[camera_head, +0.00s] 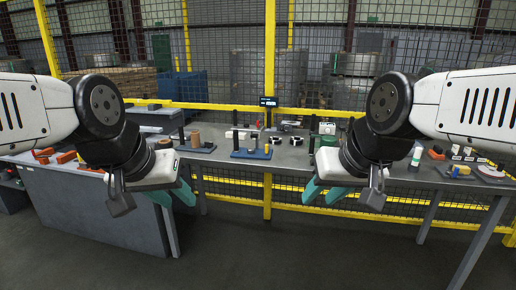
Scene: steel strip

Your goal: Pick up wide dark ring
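Two small dark ring-like pieces stand at the front middle of the grey bench, a left one (279,169) and a right one (295,173). They are too small for me to tell which is the wide dark ring. My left gripper (173,196) hangs in front of the bench, left of these pieces, with its teal fingers apart and nothing seen between them. My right gripper (325,193) hangs in front of the bench edge, right of and a little nearer than the pieces. Its teal fingers are also apart and empty. Neither gripper touches the pieces.
A blue base with dark posts (250,153) stands left of the ring-like pieces, and a tan cylinder (195,140) farther left. A green device (326,128) stands behind right. Several small items and a round disc (491,171) lie far right. Yellow-framed mesh fencing is behind the bench.

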